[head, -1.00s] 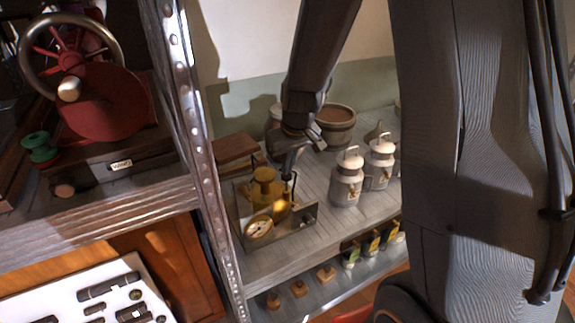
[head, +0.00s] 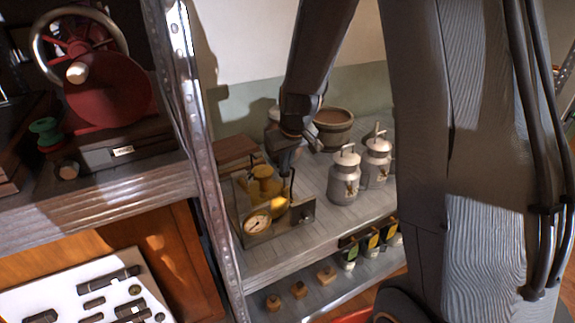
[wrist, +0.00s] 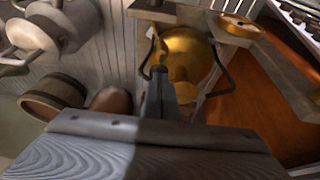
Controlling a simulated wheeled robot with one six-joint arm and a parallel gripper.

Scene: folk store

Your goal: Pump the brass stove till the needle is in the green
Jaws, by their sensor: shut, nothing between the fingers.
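The brass stove (head: 262,192) stands in a shallow metal tray or frame on the grey shelf in the head view. Its round pale gauge (head: 257,223) is on the front side; the needle's place against any green band is too small to read. My gripper (head: 284,168) is shut and empty, pointing down just behind and right of the stove's top. In the wrist view the shut fingers (wrist: 159,76) overlap the brass body (wrist: 186,52); contact cannot be told. The gauge's rim (wrist: 241,26) shows edge-on there.
Two pale milk cans (head: 344,178) stand right of the stove, and a wooden tub (head: 333,130) behind. A brown box (head: 236,150) is at the back left. A metal upright (head: 200,150) bounds the shelf at left.

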